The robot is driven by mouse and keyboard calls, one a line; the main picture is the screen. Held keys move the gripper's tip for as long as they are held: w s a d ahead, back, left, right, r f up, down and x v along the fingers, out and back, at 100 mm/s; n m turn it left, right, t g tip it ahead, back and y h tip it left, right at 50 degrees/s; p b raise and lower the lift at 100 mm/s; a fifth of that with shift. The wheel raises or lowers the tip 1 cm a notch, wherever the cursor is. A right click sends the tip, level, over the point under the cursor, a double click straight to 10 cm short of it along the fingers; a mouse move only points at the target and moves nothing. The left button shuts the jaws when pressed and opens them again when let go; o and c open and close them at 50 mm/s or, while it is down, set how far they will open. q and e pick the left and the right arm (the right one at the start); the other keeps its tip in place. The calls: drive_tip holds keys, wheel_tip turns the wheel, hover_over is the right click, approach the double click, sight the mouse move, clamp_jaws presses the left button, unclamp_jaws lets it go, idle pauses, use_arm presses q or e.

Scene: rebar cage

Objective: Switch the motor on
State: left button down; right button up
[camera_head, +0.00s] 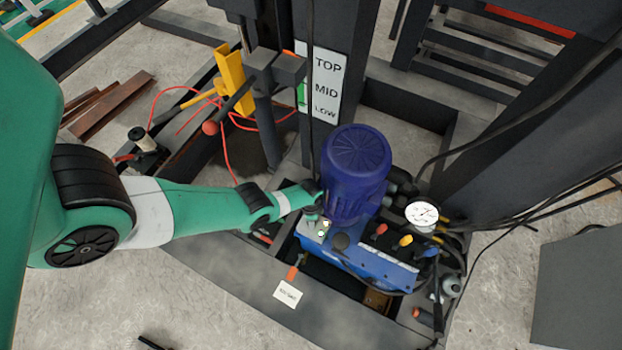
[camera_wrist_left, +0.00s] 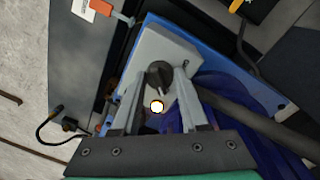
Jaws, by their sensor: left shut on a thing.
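The blue motor (camera_head: 356,165) stands upright on a blue power unit (camera_head: 375,265). Beside it is a small light grey switch box (camera_wrist_left: 175,45) with a black rotary knob (camera_wrist_left: 159,74) and a glowing round lamp (camera_wrist_left: 157,106). My left gripper (camera_wrist_left: 158,80) is shut on the knob, one finger on each side. In the head view the left arm reaches in from the left, and its gripper (camera_head: 316,213) is at the box against the motor's left side. The knob is hidden there. My right gripper is not in view.
Red, yellow and blue levers (camera_head: 405,241) and a white pressure gauge (camera_head: 421,215) sit right of the motor. A tag (camera_head: 288,292) hangs in front. A dark post with a TOP/MID/LOW sign (camera_head: 325,88) rises behind. Cables (camera_head: 540,205) run at the right.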

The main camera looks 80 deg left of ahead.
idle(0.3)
use_arm(q)
drive_tip(key=shift+c, duration=2.2)
unclamp_jaws()
wheel_tip(320, 180, up, 12)
drive_tip(key=p, duration=1.1)
drive_tip(key=shift+a+f, duration=0.25)
drive_tip(key=shift+a, duration=0.15)
